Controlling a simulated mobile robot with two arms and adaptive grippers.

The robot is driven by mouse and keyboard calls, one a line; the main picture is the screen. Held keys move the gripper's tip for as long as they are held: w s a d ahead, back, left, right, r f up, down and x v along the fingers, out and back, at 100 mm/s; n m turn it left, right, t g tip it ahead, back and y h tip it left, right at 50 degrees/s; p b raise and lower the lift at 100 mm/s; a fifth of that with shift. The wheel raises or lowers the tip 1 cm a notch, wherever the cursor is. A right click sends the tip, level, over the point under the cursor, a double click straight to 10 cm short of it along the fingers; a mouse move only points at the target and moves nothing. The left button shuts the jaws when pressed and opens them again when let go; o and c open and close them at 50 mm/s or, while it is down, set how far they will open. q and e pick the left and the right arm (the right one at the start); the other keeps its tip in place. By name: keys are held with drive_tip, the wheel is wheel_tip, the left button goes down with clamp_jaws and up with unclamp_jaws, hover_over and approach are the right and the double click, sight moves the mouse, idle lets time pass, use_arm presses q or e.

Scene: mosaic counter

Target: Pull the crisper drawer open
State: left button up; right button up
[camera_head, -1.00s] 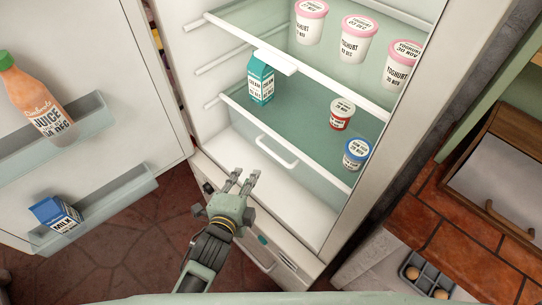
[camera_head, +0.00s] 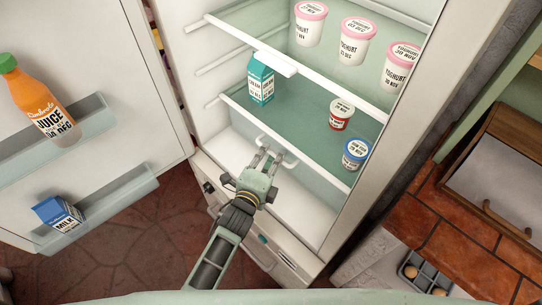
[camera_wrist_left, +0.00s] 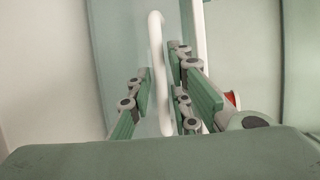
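The crisper drawer (camera_head: 318,181) is at the bottom of the open fridge, under the lowest glass shelf, and looks closed. Its white bar handle (camera_head: 292,162) is partly hidden by my left gripper (camera_head: 270,156), which reaches in from below. In the left wrist view, the handle (camera_wrist_left: 156,50) runs upright between the green finger pads of my left gripper (camera_wrist_left: 165,90). The fingers are apart, with a gap visible on the left side; the right pads are close to the bar, and contact cannot be told. My right gripper is not in view.
A teal cream carton (camera_head: 261,79), a red-banded tub (camera_head: 341,113) and a blue-lidded tub (camera_head: 356,154) stand on the shelf above. The open fridge door (camera_head: 130,60) holds a juice bottle (camera_head: 40,100) and a milk carton (camera_head: 58,214). A brick counter (camera_head: 440,240) is at right.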

use_arm(q)
clamp_jaws()
idle(0.4)
drive_tip(key=shift+s+a, duration=0.1)
drive_tip(key=s+a+p, duration=0.4)
drive_tip(key=s+a, duration=0.9)
drive_tip(key=shift+s+a, duration=0.3)
drive_tip(key=shift+s, duration=0.1)
